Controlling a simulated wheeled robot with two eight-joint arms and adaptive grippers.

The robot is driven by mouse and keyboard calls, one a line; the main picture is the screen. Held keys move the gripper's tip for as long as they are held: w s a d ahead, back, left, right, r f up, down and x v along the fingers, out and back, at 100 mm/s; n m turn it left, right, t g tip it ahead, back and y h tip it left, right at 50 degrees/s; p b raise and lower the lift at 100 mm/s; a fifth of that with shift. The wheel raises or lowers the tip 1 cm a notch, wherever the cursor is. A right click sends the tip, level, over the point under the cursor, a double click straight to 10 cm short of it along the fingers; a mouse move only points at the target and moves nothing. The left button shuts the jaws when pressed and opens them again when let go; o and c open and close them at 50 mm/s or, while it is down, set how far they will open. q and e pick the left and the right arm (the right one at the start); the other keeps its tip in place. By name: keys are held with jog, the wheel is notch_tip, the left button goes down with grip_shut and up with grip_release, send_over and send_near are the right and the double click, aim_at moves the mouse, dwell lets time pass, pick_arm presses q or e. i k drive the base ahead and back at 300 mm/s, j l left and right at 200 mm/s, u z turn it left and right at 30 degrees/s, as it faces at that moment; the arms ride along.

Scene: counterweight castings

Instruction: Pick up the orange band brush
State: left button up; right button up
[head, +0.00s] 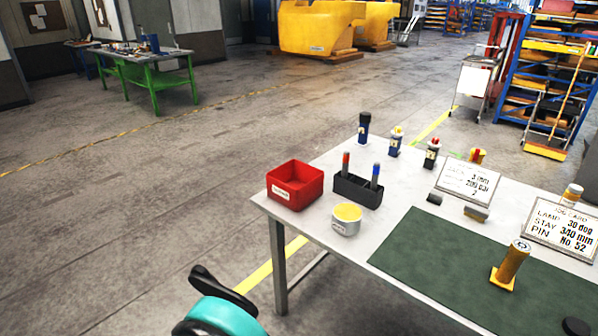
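A slim upright item with an orange-red upper part (346,160), which looks like the orange band brush, stands in a black holder (350,190) on the near left part of the white table. Its lower part is hidden inside the holder. A similar item with a blue upper part (376,172) stands to its right in the same holder. A teal and black part of my own arm shows at the bottom left, in front of the table and apart from the holder.
A red bin (295,187) stands left of the holder and a white tub with yellow contents (347,220) in front. Several bottles stand behind. Two cards (468,182) (563,229) stand to the right. A golden cylindrical piece (511,265) stands on the green mat (425,248).

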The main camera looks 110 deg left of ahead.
aim_at(346, 154)
jog(key=u, duration=3.45)
